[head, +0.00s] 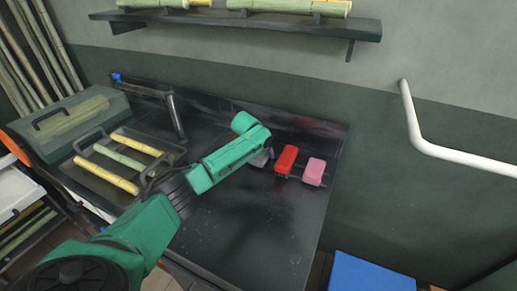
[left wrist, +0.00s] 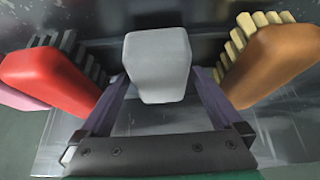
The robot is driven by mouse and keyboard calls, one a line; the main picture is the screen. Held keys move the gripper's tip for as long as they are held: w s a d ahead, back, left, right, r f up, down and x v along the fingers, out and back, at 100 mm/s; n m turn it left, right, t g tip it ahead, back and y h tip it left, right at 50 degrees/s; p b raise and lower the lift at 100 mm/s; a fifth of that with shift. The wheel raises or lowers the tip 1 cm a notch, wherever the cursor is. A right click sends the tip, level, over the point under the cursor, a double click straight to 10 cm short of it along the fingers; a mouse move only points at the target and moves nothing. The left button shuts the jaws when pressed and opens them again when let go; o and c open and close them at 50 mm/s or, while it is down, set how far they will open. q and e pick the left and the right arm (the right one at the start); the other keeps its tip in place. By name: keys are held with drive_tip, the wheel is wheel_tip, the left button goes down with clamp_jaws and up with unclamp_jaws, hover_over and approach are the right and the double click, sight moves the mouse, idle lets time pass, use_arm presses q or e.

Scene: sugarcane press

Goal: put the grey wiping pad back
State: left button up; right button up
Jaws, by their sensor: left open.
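The grey wiping pad (left wrist: 158,62) stands between the two fingers of my left gripper (left wrist: 160,84) in the left wrist view. The fingers are open, one along each side of it; whether either touches it cannot be told. In the head view, a small grey patch, likely the pad (head: 261,158), shows at the end of my green left arm, which hides most of the gripper. The pad is in a row with a red block (left wrist: 48,78) and a brown block (left wrist: 276,62), one on each side. My right gripper is not in view.
The red block also shows in the head view (head: 286,159), beside a pink block (head: 314,171). The dark table (head: 255,240) is clear in front of them. A tray with cane pieces (head: 108,172) sits left, a shelf (head: 240,20) hangs above, and a white rail (head: 455,152) is right.

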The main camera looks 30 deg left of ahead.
use_arm(q)
drive_tip(key=v, duration=1.2)
drive_tip(key=shift+r, duration=0.45)
